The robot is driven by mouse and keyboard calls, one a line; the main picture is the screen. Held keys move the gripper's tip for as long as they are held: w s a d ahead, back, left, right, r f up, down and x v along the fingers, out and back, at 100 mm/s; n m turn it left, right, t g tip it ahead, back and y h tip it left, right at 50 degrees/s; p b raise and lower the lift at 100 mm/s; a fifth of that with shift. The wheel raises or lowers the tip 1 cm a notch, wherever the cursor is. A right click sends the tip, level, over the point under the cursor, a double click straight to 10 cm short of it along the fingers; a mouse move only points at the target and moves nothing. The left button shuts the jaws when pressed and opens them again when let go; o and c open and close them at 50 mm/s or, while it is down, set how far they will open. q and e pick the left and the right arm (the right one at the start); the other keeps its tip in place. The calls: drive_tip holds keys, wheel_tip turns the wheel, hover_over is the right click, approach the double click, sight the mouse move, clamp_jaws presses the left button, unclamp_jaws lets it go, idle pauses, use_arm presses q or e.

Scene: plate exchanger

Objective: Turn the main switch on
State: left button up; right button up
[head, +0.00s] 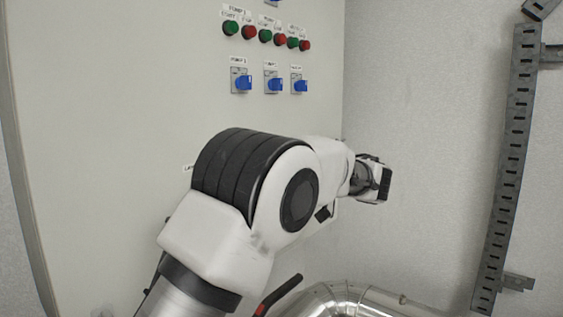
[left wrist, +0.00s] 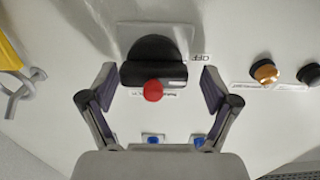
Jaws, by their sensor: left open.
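The main switch, a large black rotary knob (left wrist: 155,48), sits on a grey square plate in the left wrist view, with an "OFF" label beside it. A red round piece (left wrist: 153,91) shows at the knob's lower edge. My left gripper (left wrist: 158,80) is open, its two fingers on either side of the knob with gaps. I cannot tell how far the fingertips are from the panel. In the head view my left arm reaches across the panel, with its wrist end (head: 372,180) at the right; the main switch is not visible there. My right gripper is not in view.
The pale panel (head: 110,110) carries green and red buttons (head: 265,36) above blue rotary switches (head: 272,82). Shiny metal pipe (head: 345,300) lies below my arm. A slotted metal rail (head: 512,150) stands right. An orange button (left wrist: 265,72) and yellow part (left wrist: 8,55) flank the switch.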

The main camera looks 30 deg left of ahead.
use_arm(q)
drive_tip(key=shift+d, duration=0.2)
drive_tip(key=shift+w+f, duration=0.2)
drive_tip(key=shift+w, duration=0.15)
drive_tip(key=c, duration=1.2)
drive_tip(key=shift+o, duration=0.2)
drive_tip(key=shift+s, duration=0.1)
